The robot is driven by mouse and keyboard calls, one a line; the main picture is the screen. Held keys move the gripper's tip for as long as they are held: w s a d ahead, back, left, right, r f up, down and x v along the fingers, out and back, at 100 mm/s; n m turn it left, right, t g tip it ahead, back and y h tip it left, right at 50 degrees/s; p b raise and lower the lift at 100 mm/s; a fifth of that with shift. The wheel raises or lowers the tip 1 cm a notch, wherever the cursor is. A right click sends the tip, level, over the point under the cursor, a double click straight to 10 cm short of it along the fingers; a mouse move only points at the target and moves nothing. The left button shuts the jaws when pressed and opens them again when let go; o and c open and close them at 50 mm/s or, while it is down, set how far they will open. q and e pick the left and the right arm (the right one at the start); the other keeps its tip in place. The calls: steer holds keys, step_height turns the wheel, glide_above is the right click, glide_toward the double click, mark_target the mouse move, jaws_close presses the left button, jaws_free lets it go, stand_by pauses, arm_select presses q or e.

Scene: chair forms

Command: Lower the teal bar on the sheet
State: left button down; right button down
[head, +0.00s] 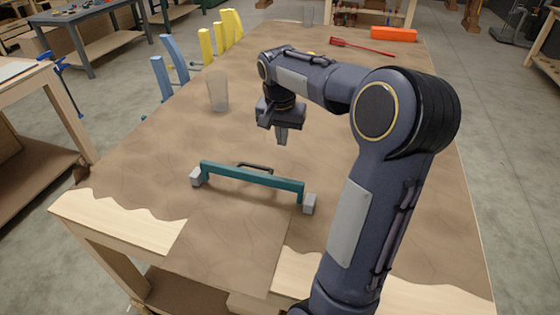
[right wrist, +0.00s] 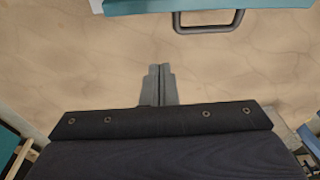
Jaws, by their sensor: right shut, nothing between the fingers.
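The teal bar (head: 252,180) lies across the near middle of the table in the head view, with a grey block at each end and a dark handle (head: 256,168) on its far side. The bar (right wrist: 140,6) and its handle (right wrist: 208,26) also show at the top of the right wrist view. The brown sheet (head: 235,230) covers most of the tabletop under it. My right gripper (head: 282,140) points down above the sheet, beyond the bar and apart from it. Its fingers (right wrist: 159,85) are together and empty. My left gripper is not in view.
A clear cup (head: 218,91) stands left of my right gripper. Blue pieces (head: 174,62) and yellow pieces (head: 229,28) stand along the left edge. A red tool (head: 362,47) and an orange box (head: 393,34) lie at the far end. The sheet in front of the bar is clear.

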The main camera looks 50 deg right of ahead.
mark_target(253, 172)
steer(key=shift+w+d, duration=0.1)
steer(key=shift+d, duration=0.2)
steer(key=f, duration=0.3)
steer(key=d+f, duration=0.1)
steer(key=f, duration=0.2)
steer(key=f+p, duration=0.1)
steer(key=f, duration=0.3)
steer(key=shift+w+d, duration=0.15)
steer(key=shift+w, duration=0.15)
steer(key=a, duration=0.1)
steer(key=s+a+p, duration=0.1)
steer(key=a, duration=0.1)
steer(key=shift+s+a+r, duration=0.2)
steer(key=shift+s+r, duration=0.1)
steer(key=shift+r, duration=0.05)
